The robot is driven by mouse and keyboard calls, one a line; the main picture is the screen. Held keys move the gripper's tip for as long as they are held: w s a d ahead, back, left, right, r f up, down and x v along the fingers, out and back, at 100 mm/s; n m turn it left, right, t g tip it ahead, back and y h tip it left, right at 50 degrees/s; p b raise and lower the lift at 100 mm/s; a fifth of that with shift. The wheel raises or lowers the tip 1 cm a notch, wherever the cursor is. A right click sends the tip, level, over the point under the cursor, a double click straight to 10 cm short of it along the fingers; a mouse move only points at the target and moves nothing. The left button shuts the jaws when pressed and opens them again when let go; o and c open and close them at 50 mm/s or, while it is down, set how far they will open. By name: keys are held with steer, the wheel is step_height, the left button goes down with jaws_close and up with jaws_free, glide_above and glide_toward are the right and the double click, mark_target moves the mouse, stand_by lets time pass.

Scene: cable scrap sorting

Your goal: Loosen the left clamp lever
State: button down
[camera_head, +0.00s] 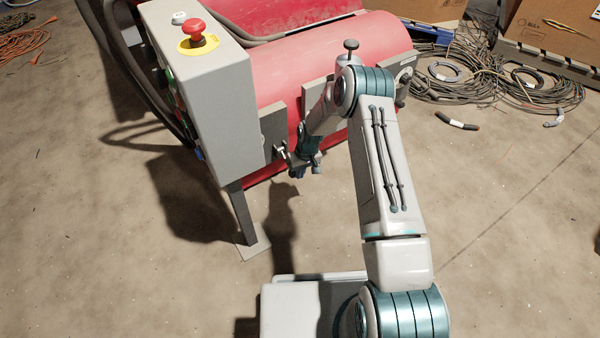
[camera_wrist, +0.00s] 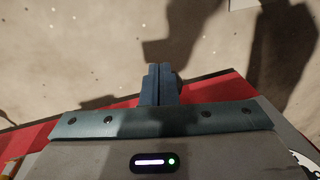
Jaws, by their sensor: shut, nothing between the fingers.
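The left clamp lever (camera_head: 281,151) is a small metallic lever on a dark bracket (camera_head: 273,132) at the front of the red machine, just right of the grey control box. My gripper (camera_head: 296,168) is close beside the lever, to its right and slightly lower. Whether they touch cannot be told. In the wrist view my gripper's two dark fingers (camera_wrist: 160,72) are pressed together with nothing between them. The lever cannot be made out in the wrist view.
The red machine (camera_head: 300,65) has a grey control box (camera_head: 215,110) with a red emergency button (camera_head: 196,30). A dark knob (camera_head: 351,46) shows above my arm. Cable heaps (camera_head: 470,80) lie at right. The floor in front is mostly clear.

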steer(key=s+d+r+p, duration=0.5)
steer(key=s+d+r, duration=0.1)
steer(key=s+r, duration=0.1)
steer(key=shift+s+d+r, duration=0.25)
steer(key=shift+r, duration=0.1)
stand_by(0.4)
steer(key=s+d+r+m+t+h+p, duration=0.2)
steer(key=r+p, duration=0.6)
steer(key=r, duration=1.4)
steer(key=s+d+r+g+p, duration=0.1)
steer(key=s+d+r+p, duration=0.15)
steer(key=r+p, duration=1.25)
steer(key=s+r+m+p, duration=0.1)
steer(key=s+r+p, duration=0.2)
steer(key=r, duration=0.9)
steer(key=s+r+t+p, duration=0.1)
steer(key=s+r+p, duration=0.2)
steer(key=s+r, duration=0.7)
steer(key=s+r+m+p, duration=0.1)
steer(key=s+r+p, duration=0.2)
steer(key=s+r, duration=0.4)
step_height(320, 180, up, 7)
steer(key=shift+d+r+m+t, duration=0.1)
steer(key=shift+d+m+t, duration=0.2)
steer(key=shift+d+t, duration=0.1)
